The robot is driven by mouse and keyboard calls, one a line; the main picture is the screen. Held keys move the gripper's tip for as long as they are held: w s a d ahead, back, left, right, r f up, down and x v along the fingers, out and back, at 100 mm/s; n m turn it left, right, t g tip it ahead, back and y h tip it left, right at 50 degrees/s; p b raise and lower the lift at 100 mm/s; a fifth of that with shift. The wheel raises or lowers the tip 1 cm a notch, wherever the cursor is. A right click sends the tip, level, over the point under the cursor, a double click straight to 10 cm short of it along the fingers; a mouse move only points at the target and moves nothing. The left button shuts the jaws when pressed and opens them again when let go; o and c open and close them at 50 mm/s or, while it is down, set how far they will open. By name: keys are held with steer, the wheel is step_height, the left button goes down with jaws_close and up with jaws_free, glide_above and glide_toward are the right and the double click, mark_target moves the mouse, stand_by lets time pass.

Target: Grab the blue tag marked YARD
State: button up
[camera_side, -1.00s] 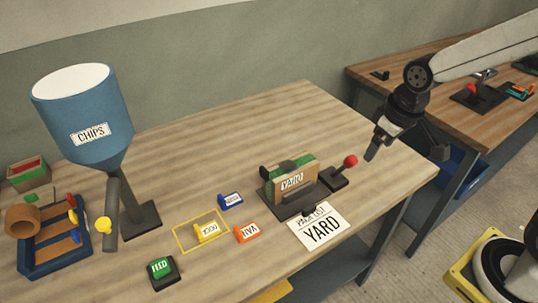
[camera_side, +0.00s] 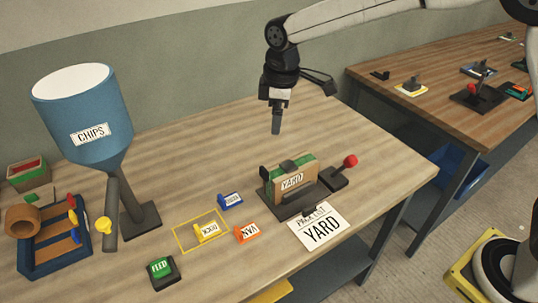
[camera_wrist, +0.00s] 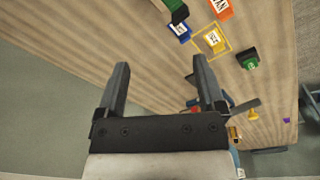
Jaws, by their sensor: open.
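The blue tag (camera_side: 230,200) lies on the table beside the yellow frame, left of the black fixture. It has a pale label whose letters are too small to read. It also shows in the wrist view (camera_wrist: 180,30), near the top. My gripper (camera_side: 276,122) hangs above the table, up and to the right of the tag and well apart from it. In the wrist view my gripper (camera_wrist: 161,66) is open, with nothing between its fingers.
An orange tag (camera_side: 248,233) and a yellow tag (camera_side: 207,232) lie close by. A fixture (camera_side: 283,205) holds a YARD-labelled block (camera_side: 291,182); a red-knobbed lever (camera_side: 349,162) is beside it. A YARD card (camera_side: 322,228), green button (camera_side: 160,267) and CHIPS hopper (camera_side: 85,115) stand around.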

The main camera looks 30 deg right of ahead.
steer(key=w+a+f+n, duration=0.1)
steer(key=w+a+n, duration=0.15)
steer(key=a, duration=0.25)
steer(key=w+a+f+n, duration=0.1)
steer(key=w+a+n, duration=0.15)
steer(key=a, duration=0.35)
steer(key=n+g, duration=0.1)
steer(key=n, duration=0.1)
glide_above(220, 198)
step_height(220, 198, down, 16)
steer(key=shift+f, duration=0.15)
steer(key=shift+f, duration=0.1)
steer(key=shift+f, duration=2.5)
steer(key=shift+c, duration=0.2)
jaws_close()
steer(key=shift+r, duration=0.2)
